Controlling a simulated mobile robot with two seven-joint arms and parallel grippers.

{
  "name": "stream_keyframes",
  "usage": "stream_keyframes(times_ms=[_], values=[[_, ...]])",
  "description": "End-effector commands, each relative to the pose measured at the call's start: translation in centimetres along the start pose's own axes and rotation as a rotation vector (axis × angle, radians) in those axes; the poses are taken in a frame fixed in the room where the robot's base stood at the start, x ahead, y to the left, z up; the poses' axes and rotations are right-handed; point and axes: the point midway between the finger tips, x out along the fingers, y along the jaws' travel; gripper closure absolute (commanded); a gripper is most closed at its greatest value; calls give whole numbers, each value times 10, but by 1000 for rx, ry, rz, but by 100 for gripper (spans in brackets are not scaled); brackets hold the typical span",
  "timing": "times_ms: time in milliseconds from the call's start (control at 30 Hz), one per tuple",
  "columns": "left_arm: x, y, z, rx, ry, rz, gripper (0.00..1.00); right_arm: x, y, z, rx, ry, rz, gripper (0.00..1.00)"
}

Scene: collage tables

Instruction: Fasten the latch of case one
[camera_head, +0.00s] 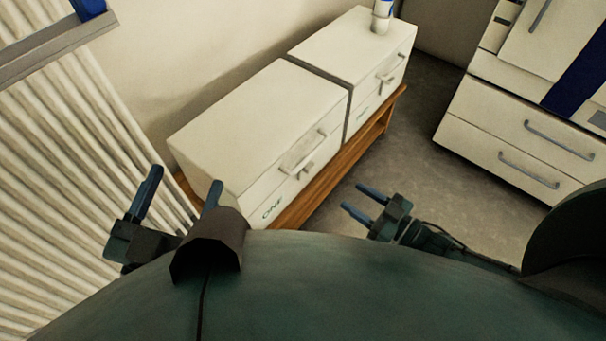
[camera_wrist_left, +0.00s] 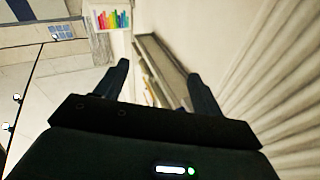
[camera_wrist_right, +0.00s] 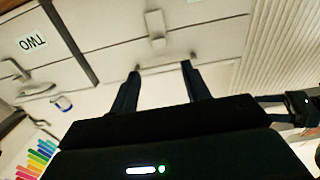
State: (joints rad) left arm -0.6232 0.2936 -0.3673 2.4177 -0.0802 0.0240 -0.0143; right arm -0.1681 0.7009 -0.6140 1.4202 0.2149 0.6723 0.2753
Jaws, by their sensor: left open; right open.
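Case one (camera_head: 245,115) is a white box with a green "ONE" label (camera_head: 272,207), nearer on the wooden bench. Its lid looks down. Its front has a bar handle (camera_head: 303,152) and, below, a small grey latch (camera_head: 306,171); whether it is fastened cannot be told. In the right wrist view, inverted, the latch (camera_wrist_right: 155,24) shows beyond the fingertips. My right gripper (camera_head: 352,198) is open and empty, in front of the case and apart from it. My left gripper (camera_head: 180,190) is open and empty, left of the case, near the ribbed wall.
A second white case (camera_head: 345,45) stands behind on the bench (camera_head: 318,192), with a white and blue bottle (camera_head: 381,16) on top. White drawers (camera_head: 520,145) stand at the right. Grey floor (camera_head: 430,130) between is clear. A ribbed white surface (camera_head: 75,170) fills the left.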

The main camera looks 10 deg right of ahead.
Motion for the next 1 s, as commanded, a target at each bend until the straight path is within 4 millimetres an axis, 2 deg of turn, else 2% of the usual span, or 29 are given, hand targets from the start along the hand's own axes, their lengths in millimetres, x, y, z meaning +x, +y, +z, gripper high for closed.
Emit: stream_keyframes(times_ms=[100,233,533,700,833,1000], values=[[0,1,1,2,13,4,32,2,3,3,-2,16,-7,53],[0,2,2,-9,19,6,32,17,2,2,-2,19,-7,53],[0,5,4,-52,45,20,32,81,2,2,-2,19,-8,53],[8,-1,-9,2,133,26,32,110,1,1,-2,17,-7,53],[11,-3,-16,28,175,28,32,123,1,1,-2,15,-6,53],[12,-4,-20,42,196,29,32,130,1,0,-1,14,-6,53]])
